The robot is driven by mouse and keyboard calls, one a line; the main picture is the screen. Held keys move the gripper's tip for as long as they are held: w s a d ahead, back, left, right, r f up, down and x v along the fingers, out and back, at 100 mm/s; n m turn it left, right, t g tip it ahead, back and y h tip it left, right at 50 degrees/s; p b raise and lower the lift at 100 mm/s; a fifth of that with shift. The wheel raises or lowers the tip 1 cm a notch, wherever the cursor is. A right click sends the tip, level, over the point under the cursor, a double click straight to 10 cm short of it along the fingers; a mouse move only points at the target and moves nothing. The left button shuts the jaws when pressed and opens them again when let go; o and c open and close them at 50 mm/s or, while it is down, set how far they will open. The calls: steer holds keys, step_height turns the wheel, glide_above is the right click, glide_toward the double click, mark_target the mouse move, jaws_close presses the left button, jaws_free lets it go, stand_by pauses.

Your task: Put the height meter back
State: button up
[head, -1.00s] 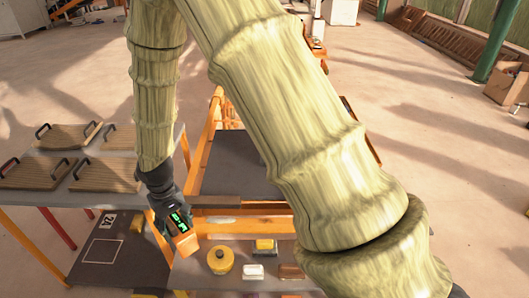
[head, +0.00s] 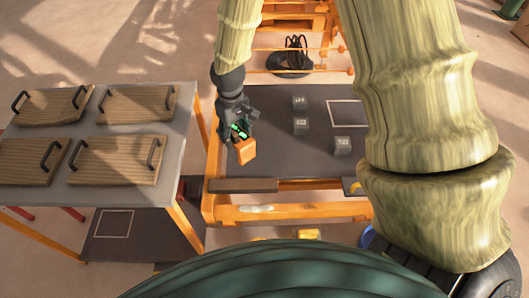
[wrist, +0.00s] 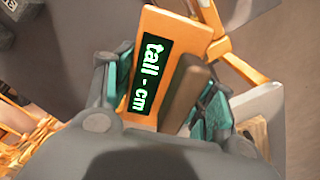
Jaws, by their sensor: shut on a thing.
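The height meter (head: 246,151) is an orange device. In the wrist view its dark screen (wrist: 152,76) reads "tall - cm" in green. My gripper (head: 238,131) is shut on the meter and holds it over the left part of the dark table top (head: 265,150). In the wrist view my gripper (wrist: 165,92) has a teal-padded finger on each side of the meter. A brown bar on the meter also shows between the fingers. The gap between the meter and the table top is hard to judge.
Several grey cubes, one of them here (head: 301,126), sit on the dark top near a white square outline (head: 347,113). A grey table (head: 185,130) with handled wooden boards (head: 115,160) stands at left. A coiled dark cable (head: 290,60) lies behind.

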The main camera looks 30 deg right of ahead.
steer(key=s+d+f+n+b, duration=0.2)
steer(key=d+f+n+b, duration=0.15)
steer(key=d+n, duration=1)
steer(key=s+d+f+n+b, duration=0.25)
steer(key=d+f+n, duration=0.25)
steer(key=d+n, duration=0.85)
steer(key=shift+n, duration=0.5)
steer(key=shift+w+a+f+p, duration=0.4)
steer(key=shift+w+a+f, duration=0.6)
steer(key=shift+a, duration=1.55)
steer(key=shift+w+a+f+p, duration=0.5)
steer(key=shift+w+a, duration=0.85)
steer(key=shift+a, duration=1.15)
steer(key=shift+w+a+f+p, duration=0.25)
steer(key=shift+w+a+f, duration=0.8)
steer(key=shift+a, duration=1.5)
steer(key=o, duration=1.4)
steer(key=shift+r, duration=0.1)
